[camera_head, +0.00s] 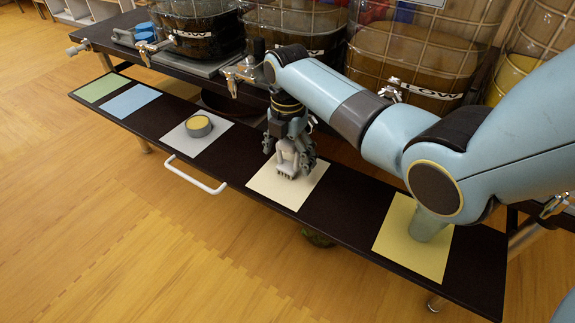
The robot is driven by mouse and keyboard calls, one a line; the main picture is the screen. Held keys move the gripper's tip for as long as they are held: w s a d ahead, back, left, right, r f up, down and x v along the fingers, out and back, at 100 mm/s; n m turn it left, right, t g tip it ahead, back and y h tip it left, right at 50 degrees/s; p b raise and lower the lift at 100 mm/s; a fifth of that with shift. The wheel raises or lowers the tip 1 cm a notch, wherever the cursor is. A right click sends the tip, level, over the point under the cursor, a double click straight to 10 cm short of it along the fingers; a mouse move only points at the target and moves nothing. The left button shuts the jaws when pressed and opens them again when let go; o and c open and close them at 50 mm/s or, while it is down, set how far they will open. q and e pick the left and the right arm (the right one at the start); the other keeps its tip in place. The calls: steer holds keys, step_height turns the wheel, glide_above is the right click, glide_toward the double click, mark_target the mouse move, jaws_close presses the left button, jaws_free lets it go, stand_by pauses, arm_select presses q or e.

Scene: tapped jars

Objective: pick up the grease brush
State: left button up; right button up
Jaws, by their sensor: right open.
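The grease brush appears to be the small pale grey block with short teeth or bristles (287,170) on the cream mat (281,194). Its upper part is partly hidden by my right gripper. My right gripper (289,158) points down over the cream mat, its dark fingers open on either side of the brush. I cannot tell whether the fingers touch it. My left gripper is not in view.
A yellow-topped round tin (199,125) stands on the grey mat (180,146). Blue (130,101), green (101,87) and yellow (400,246) mats lie along the dark narrow shelf (332,205). Large tapped jars (430,60) stand behind. A white handle (194,176) sticks out in front.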

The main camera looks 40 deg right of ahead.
steer(key=shift+f, duration=0.1)
steer(key=c, duration=1.4)
